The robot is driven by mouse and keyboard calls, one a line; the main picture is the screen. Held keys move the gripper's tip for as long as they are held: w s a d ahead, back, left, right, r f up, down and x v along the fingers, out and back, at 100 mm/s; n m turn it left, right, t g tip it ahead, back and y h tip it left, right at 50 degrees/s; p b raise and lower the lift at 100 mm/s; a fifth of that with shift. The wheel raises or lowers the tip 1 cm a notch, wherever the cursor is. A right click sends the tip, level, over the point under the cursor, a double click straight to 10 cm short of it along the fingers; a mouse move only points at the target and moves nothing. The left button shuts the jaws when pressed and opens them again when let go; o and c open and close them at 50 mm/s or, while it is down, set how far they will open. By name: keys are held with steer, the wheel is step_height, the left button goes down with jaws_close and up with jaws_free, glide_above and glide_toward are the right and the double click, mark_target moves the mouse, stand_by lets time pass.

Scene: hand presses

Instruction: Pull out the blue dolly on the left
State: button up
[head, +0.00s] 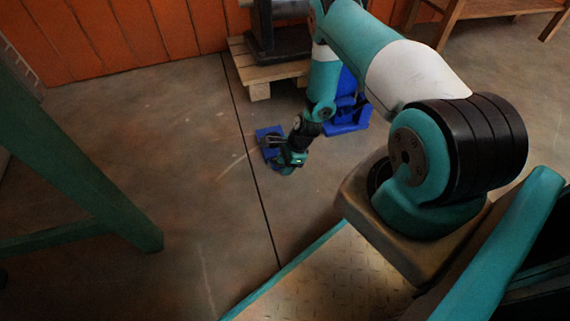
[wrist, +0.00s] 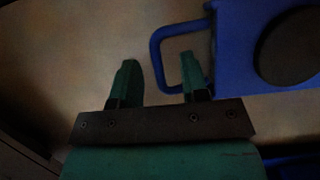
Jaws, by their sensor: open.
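The blue dolly (head: 267,133) on the left lies low on the concrete floor, just beyond my gripper and partly hidden by it. In the wrist view the dolly (wrist: 232,70) fills the upper right, with a round black disc on top and a blue loop handle (wrist: 156,55) sticking out to the left. My gripper (wrist: 159,62) is open, its two green fingers pointing toward the handle. The handle's outer bar appears between the fingers, and the right finger overlaps the inside of the loop. Whether the fingers are at the handle's height, I cannot tell. In the head view my gripper (head: 272,152) points down-left.
A second blue object (head: 348,115) stands right of the dolly, partly behind my arm. A wooden pallet (head: 262,84) bearing a dark machine (head: 275,45) stands behind. A green frame leg (head: 95,190) rises at the left. The floor between is clear.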

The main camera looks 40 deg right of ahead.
steer(key=p+v, duration=0.8)
steer(key=v, duration=0.9)
steer(key=shift+f, duration=0.1)
steer(key=w+a+r+n+p, duration=0.1)
steer(key=a+r+n, duration=0.35)
steer(key=r, duration=0.55)
steer(key=w+a+r+n+p, duration=0.15)
steer(key=a+r+n, duration=0.3)
steer(key=r, duration=0.55)
steer(key=w+a+r+n+p, duration=0.15)
steer(key=a+r+n, duration=0.3)
steer(key=r, duration=0.45)
steer(key=s+a+r+n+g+p, duration=0.1)
steer(key=s+a+r+n, duration=0.35)
steer(key=r, duration=0.25)
steer(key=s+a+r+n, duration=0.3)
steer(key=a+r, duration=0.2)
steer(key=r, duration=0.1)
steer(key=s+a+r+n+p, duration=0.1)
steer(key=s+a+r+n, duration=0.1)
steer(key=s+r+n, duration=0.35)
steer(key=s+a+r+n+p, duration=0.1)
steer(key=s+a+r+n, duration=0.15)
steer(key=s, duration=0.55)
step_height(320, 180, up, 39)
steer(key=p, duration=3.8)
steer(key=shift+d+g, duration=0.25)
steer(key=shift+g, duration=0.15)
